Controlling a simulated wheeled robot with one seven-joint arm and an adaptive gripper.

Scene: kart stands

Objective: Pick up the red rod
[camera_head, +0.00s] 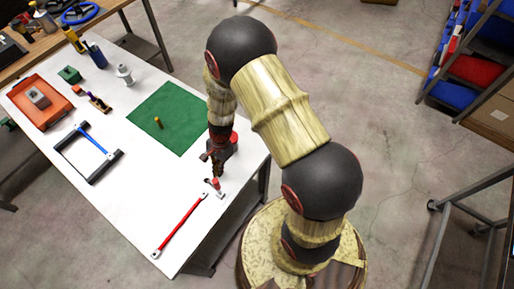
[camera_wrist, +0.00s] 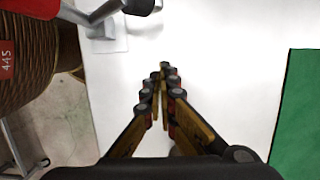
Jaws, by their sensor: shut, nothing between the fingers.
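The red rod (camera_head: 180,226) lies slantwise on the white table near its front right edge, with pale metal ends. My gripper (camera_head: 217,172) is beyond the rod's upper end, apart from it, above the table's right side. A small red and grey fitting (camera_head: 214,184) stands between them, close to my fingertips in this view. In the wrist view my gripper (camera_wrist: 165,72) is shut and empty, pointing over bare white table. A grey metal piece (camera_wrist: 102,24) with a dark knob shows at the top left there; I cannot tell whether it belongs to the rod.
The white table (camera_head: 120,208) also holds a green mat (camera_head: 172,112) with a small yellow peg, a blue-handled dark frame (camera_head: 88,160), an orange tray (camera_head: 38,112) and several small items at the back left. Table to the left of the rod is clear.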

